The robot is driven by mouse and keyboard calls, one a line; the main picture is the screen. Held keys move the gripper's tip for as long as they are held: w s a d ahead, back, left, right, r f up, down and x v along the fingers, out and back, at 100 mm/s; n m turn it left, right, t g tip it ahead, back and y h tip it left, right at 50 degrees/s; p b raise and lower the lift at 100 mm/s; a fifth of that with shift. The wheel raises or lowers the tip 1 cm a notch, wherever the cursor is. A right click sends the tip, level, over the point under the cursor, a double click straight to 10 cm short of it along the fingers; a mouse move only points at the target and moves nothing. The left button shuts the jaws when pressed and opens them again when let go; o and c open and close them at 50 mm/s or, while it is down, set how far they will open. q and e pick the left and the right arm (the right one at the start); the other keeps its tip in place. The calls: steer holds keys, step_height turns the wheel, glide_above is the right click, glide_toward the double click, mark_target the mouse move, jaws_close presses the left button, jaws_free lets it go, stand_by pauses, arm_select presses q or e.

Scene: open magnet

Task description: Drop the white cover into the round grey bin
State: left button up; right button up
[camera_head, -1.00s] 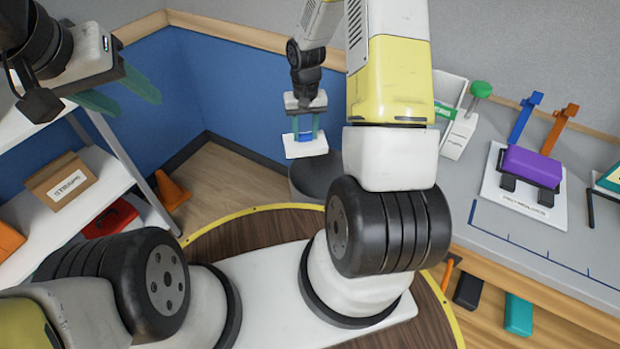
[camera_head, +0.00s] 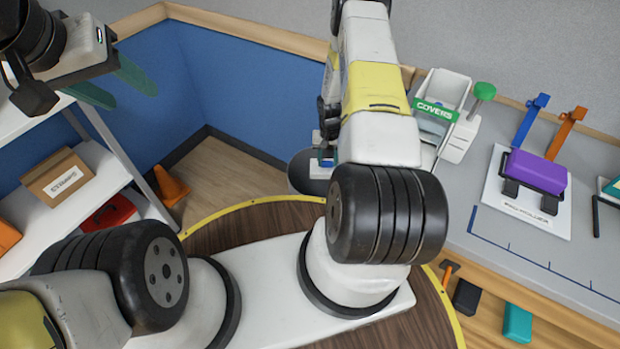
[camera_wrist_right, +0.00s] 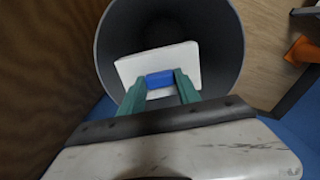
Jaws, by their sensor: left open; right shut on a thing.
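The white cover (camera_wrist_right: 183,61) with its blue grip (camera_wrist_right: 159,80) shows in the right wrist view. My right gripper (camera_wrist_right: 160,86) is shut on the blue grip, and the cover is over the open mouth of the round grey bin (camera_wrist_right: 228,38). How high the cover is relative to the rim I cannot tell. In the head view the bin (camera_head: 299,172) is partly hidden behind my right arm, and a small part of the white cover (camera_head: 320,172) shows in front of it. My left gripper (camera_head: 112,85) is open and empty at the upper left.
A bench on the right bears a COVERS holder (camera_head: 437,108) and a purple block (camera_head: 536,171). An orange cone (camera_head: 170,186) stands on the floor near a white shelf with a cardboard box (camera_head: 60,180). Blue walls stand behind the bin.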

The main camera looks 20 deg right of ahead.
steer(key=shift+f, duration=0.65)
steer(key=o, duration=1.4)
step_height(320, 180, up, 8)
steer(key=shift+f, duration=0.1)
